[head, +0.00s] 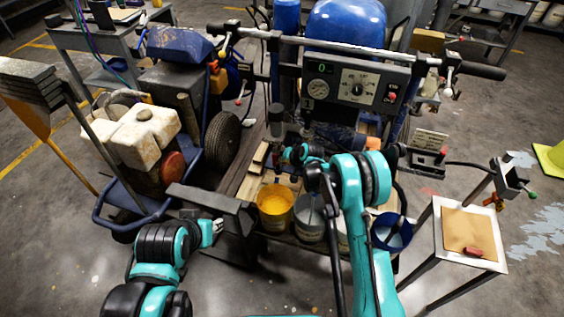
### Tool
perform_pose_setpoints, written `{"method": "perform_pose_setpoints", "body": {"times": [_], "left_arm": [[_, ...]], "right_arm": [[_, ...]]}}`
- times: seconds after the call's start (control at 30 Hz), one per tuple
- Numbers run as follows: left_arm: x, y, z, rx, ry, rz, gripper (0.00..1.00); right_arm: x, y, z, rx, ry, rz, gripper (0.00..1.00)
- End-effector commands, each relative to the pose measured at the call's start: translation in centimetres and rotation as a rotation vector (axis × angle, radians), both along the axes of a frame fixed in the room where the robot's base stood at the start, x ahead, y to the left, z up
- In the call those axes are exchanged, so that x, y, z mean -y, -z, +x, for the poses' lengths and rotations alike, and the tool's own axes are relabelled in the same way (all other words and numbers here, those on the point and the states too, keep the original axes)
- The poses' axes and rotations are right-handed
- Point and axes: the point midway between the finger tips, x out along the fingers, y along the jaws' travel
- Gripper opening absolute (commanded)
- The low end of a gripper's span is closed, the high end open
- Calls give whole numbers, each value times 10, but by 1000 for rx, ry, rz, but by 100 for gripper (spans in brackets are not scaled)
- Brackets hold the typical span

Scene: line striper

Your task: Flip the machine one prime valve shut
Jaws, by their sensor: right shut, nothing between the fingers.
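The line striper with the grey control panel (354,81) and blue tank (346,24) stands in front of me. My right arm reaches up over its front deck. My right gripper (288,150) is shut and empty, low under the panel beside a dark upright cylinder (275,120). It is small and partly hidden by dark parts, and I cannot tell whether it touches anything. I cannot make out the prime valve or its handle position for certain. My left arm is low at the left, its end (214,229) near the deck's front edge; its fingers are not clear.
A yellow bucket (275,207) and a grey bucket (309,218) stand under my right arm. A second cart with a white-tanked engine (141,134) is at the left. A small stand (465,237) with a brown sheet is at the right. Floor is open at the far right.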

Motion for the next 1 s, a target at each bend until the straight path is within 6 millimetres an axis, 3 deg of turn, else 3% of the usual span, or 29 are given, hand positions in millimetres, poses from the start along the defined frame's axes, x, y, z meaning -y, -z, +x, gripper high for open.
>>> {"method": "perform_pose_setpoints", "body": {"times": [0.57,0.87,1.0], "left_arm": [[0,0,0,0,0,0,35],[0,0,0,0,0,0,35],[0,0,0,0,0,0,35]], "right_arm": [[-9,7,3,60,1,188,0],[-24,12,8,147,1,449,0],[-33,10,10,145,-3,443,0]]}}
